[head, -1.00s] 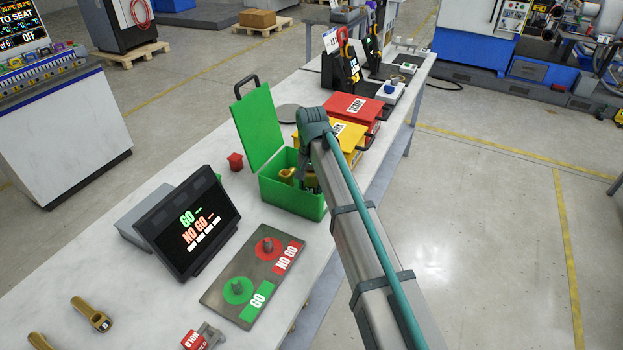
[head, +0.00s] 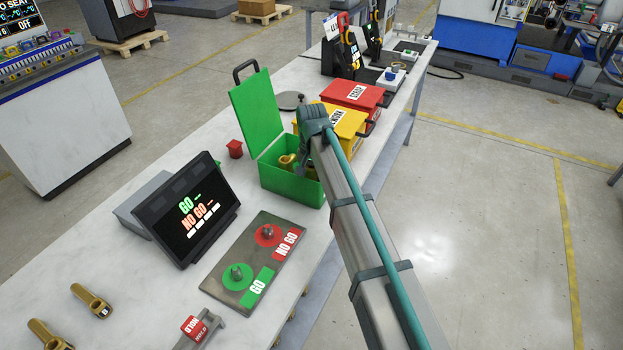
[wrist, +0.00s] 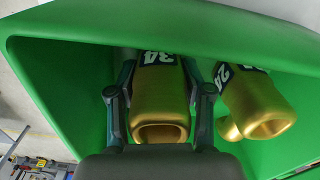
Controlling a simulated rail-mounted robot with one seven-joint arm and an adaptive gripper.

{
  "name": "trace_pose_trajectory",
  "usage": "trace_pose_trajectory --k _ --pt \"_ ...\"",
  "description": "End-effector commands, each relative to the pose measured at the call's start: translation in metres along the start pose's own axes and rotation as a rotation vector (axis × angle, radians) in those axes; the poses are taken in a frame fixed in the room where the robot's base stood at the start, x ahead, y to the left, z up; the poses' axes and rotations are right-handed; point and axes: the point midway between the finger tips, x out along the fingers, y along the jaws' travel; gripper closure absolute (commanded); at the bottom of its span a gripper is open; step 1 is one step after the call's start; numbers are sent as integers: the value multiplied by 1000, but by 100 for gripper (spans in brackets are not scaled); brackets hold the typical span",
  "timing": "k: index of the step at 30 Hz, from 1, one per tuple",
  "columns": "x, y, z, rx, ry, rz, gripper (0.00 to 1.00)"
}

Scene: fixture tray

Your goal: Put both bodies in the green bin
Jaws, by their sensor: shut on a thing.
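The green bin (head: 283,190) stands on the bench with its lid (head: 257,115) open. In the wrist view its green wall (wrist: 60,80) surrounds my gripper (wrist: 159,78), which is down inside it. The fingers are shut on a brass body marked 34 (wrist: 160,103), one finger on each side. A second brass body (wrist: 258,103) lies in the bin to the right, apart from the held one; its label is partly cut off. Brass also shows in the bin in the head view (head: 287,161). My arm hides part of the bin there.
Two more brass bodies (head: 92,301) (head: 47,335) lie at the bench's near left. A GO / NO GO plate (head: 225,283) and a display (head: 187,210) stand in front of the bin. Yellow (head: 343,119) and red (head: 352,93) bins stand behind it.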

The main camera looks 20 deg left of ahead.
Motion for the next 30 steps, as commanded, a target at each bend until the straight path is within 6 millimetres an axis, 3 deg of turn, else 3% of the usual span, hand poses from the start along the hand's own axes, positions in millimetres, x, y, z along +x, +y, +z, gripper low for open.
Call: trace_pose_trajectory --k 21,22,27,30 --pt "10 0 0 0 1 -1 100" --pt "10 0 0 0 1 -1 49" --pt "10 0 0 0 1 0 21" --pt "11 0 0 0 1 0 21"
